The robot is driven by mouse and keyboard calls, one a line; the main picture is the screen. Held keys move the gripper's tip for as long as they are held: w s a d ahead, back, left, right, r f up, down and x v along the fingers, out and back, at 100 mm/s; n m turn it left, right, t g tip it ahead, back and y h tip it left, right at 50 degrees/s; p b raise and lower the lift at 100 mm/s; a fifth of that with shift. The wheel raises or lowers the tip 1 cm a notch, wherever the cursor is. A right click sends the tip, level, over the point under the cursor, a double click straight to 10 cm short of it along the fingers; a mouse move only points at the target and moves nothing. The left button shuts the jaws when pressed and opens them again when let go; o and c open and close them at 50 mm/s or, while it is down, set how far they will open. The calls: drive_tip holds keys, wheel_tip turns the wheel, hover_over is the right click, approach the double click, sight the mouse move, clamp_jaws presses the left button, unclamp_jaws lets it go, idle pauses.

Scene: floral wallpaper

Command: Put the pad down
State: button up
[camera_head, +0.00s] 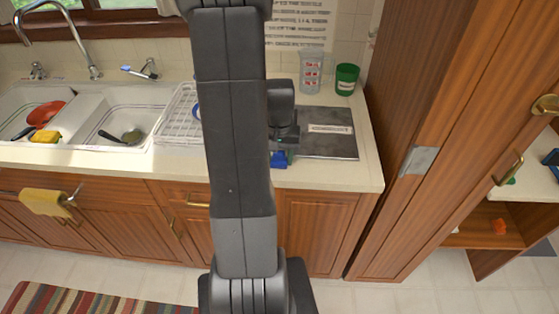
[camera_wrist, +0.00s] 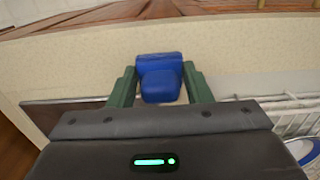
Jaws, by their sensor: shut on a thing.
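The pad appears to be the small blue thing (camera_wrist: 160,85) between my fingers in the wrist view. In the head view the blue pad (camera_head: 279,159) shows just below my gripper (camera_head: 283,142), near the counter's front edge. My gripper, with green fingers in the wrist view (camera_wrist: 160,88), is shut on the pad, one finger on each side. The pad is over the beige counter (camera_head: 340,172). I cannot tell whether it touches the surface. My arm hides part of the counter in the head view.
A dark flat board (camera_head: 328,134) lies right of my gripper, with a clear cup (camera_head: 311,73) and a green cup (camera_head: 346,79) behind it. A white dish rack (camera_head: 179,120) and a double sink (camera_head: 120,112) are left. A wooden cabinet (camera_head: 450,120) stands right. The counter's front strip is bare.

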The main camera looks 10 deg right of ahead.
sight(279, 152)
drive_tip(key=shift+f, duration=1)
drive_tip(key=shift+f, duration=0.2)
drive_tip(key=o, duration=1)
drive_tip(key=shift+r, duration=0.1)
wheel_tip(279, 152, up, 12)
drive_tip(key=shift+r, duration=0.15)
